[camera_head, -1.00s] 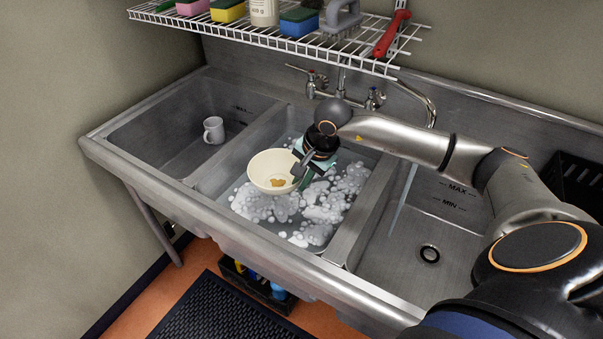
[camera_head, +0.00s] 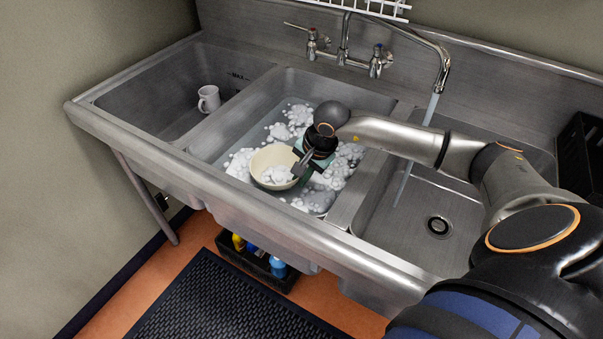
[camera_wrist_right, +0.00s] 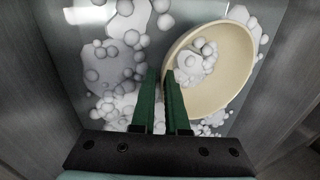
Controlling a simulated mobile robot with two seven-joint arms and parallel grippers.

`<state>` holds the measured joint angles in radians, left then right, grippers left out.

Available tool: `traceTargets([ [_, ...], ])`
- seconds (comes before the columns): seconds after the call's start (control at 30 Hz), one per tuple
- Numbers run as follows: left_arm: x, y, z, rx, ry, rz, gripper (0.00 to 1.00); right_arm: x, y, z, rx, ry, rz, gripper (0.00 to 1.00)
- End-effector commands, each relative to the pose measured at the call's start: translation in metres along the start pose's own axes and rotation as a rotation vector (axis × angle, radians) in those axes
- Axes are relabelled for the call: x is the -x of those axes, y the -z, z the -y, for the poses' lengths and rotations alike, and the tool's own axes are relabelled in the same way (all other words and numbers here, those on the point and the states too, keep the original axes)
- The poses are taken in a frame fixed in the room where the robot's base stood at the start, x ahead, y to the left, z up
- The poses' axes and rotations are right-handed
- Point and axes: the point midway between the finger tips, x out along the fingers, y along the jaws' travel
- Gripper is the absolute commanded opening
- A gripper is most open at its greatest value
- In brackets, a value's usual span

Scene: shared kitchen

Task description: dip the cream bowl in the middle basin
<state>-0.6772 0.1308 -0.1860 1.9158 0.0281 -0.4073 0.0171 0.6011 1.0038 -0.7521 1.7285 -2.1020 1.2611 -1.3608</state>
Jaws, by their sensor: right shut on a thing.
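The cream bowl (camera_head: 268,158) is low in the middle basin (camera_head: 232,128), among white suds and water. Foam shows inside the bowl. My right gripper (camera_head: 298,168) is shut on the bowl's right rim. In the right wrist view, the green fingers of my right gripper (camera_wrist_right: 163,85) meet the left edge of the bowl (camera_wrist_right: 235,65), with suds around it. The bowl's underside is hidden by the water and foam. My left gripper is not in view.
A grey mug (camera_head: 208,98) stands in the left basin (camera_head: 150,110). Water runs from the faucet (camera_head: 440,75) into the right basin (camera_head: 400,225), which has a drain. Divider walls flank the middle basin. A black crate (camera_head: 585,145) is at the far right.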

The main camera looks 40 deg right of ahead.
Motion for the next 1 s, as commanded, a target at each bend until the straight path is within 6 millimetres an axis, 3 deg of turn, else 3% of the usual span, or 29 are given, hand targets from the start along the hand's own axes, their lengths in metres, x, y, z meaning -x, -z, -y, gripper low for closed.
traceTargets([
  [0.1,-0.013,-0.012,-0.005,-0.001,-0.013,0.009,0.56,-0.019,0.0,-0.005,-0.001,0.004,-0.001,0.0],
  [0.5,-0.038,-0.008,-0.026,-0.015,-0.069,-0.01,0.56,-0.06,0.0,-0.019,-0.001,0.003,-0.001,0.0],
  [1.0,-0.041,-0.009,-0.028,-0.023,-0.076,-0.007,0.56,-0.069,0.0,-0.022,-0.001,0.003,-0.001,0.0],
])
